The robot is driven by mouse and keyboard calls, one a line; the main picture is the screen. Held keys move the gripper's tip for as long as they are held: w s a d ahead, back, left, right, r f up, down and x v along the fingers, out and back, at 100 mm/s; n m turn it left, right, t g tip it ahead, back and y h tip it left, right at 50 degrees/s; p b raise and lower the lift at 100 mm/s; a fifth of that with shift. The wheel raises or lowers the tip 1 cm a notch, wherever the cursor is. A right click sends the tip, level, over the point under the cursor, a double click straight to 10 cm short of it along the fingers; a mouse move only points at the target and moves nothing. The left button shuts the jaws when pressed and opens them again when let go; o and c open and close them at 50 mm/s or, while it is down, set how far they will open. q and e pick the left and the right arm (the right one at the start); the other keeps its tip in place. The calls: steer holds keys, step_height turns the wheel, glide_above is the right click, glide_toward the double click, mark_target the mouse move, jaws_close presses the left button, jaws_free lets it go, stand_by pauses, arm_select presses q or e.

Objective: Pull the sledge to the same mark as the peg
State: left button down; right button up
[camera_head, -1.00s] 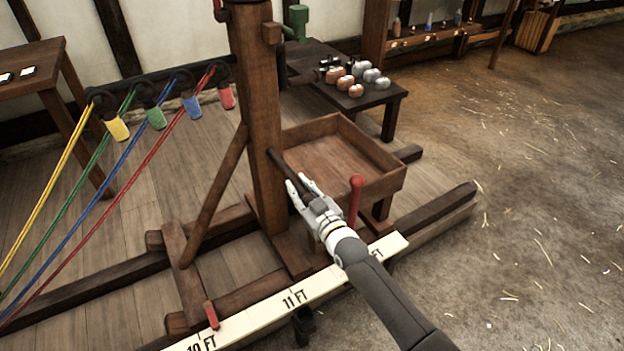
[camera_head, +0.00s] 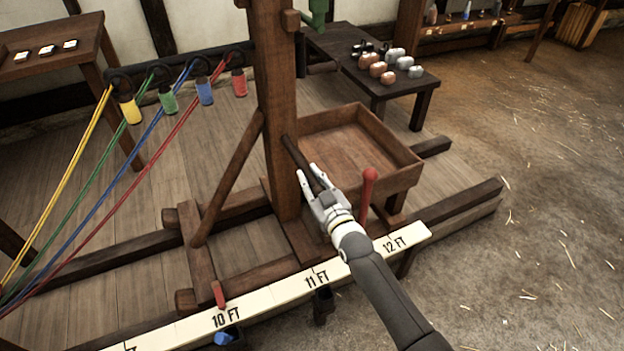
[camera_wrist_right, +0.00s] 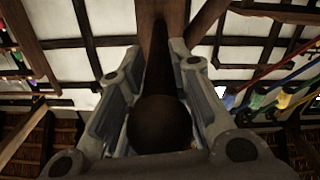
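The wooden sledge (camera_head: 277,125) stands on dark rails, with an upright post and an open tray. Its red pointer (camera_head: 219,295) is at the 10 FT label of the white scale (camera_head: 268,295). A blue peg (camera_head: 223,338) sits in a dark holder below that label, partly cut by the frame's bottom edge. My right gripper (camera_head: 312,180) is shut on the dark bar (camera_head: 297,155) that sticks out from the post. In the right wrist view the bar's round end (camera_wrist_right: 160,125) lies between both fingers. My left gripper is not in view.
A red-knobbed lever (camera_head: 369,180) stands just right of my right gripper. An empty dark holder (camera_head: 323,303) hangs below 11 FT. Yellow, green, blue and red strands (camera_head: 140,180) run from hooks down to the left. A weights table (camera_head: 385,85) stands behind; floor at right is clear.

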steer(key=shift+o, duration=1.3)
steer(key=shift+s+a, duration=0.15)
steer(key=shift+a, duration=0.05)
steer(key=v, duration=1.2)
steer(key=shift+d, duration=0.2)
